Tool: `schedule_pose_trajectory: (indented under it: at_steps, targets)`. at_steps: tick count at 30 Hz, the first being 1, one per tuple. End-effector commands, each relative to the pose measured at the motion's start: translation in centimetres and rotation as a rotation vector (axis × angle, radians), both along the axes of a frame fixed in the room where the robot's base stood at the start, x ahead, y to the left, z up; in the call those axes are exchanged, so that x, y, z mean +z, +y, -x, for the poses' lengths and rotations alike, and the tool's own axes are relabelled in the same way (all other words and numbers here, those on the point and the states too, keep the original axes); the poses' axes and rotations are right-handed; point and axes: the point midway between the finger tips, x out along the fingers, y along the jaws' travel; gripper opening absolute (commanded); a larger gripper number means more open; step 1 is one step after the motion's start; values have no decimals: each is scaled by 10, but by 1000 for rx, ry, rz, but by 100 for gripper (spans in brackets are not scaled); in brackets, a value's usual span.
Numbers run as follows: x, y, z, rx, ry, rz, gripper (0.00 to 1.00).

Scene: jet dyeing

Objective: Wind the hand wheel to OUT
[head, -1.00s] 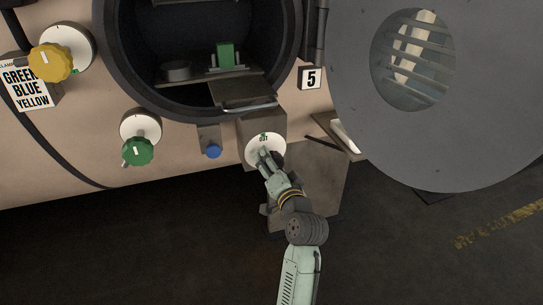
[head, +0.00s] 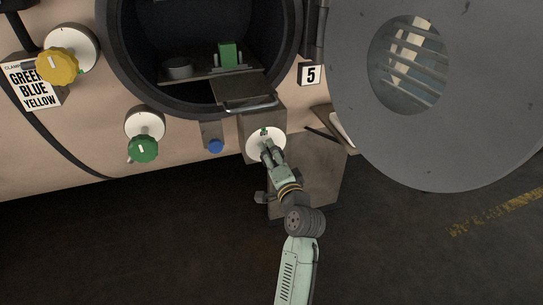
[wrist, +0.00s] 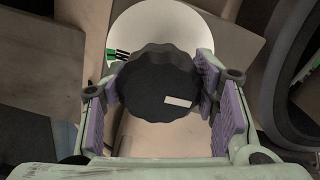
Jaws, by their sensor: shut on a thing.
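The hand wheel (wrist: 152,78) is a black scalloped knob with a short white bar mark near its lower right edge in the wrist view. Behind it is a white dial plate (wrist: 190,32), with a green mark (wrist: 111,54) and black lettering at its left, partly hidden by the knob. In the head view the white dial (head: 254,150) sits on a box below the round opening, green mark at its top. My gripper (head: 268,147) is at the dial; its purple pads press the knob from both sides in the wrist view (wrist: 162,92). The knob is mostly hidden in the head view.
A large grey round door (head: 400,150) hangs open at the right. A tray shelf with handle (head: 250,104) juts out just above the dial.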

Motion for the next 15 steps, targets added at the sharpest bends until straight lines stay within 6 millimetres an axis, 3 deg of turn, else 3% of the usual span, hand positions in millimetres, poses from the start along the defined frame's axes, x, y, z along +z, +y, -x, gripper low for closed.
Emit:
schedule_pose_trajectory:
  at_steps: [6, 7, 15]
  targets:
    - [2, 0, 0, -2, -5, -1, 26]
    - [2, 0, 0, -2, -5, -1, 56]
    - [1, 0, 0, 0, -2, 0, 74]
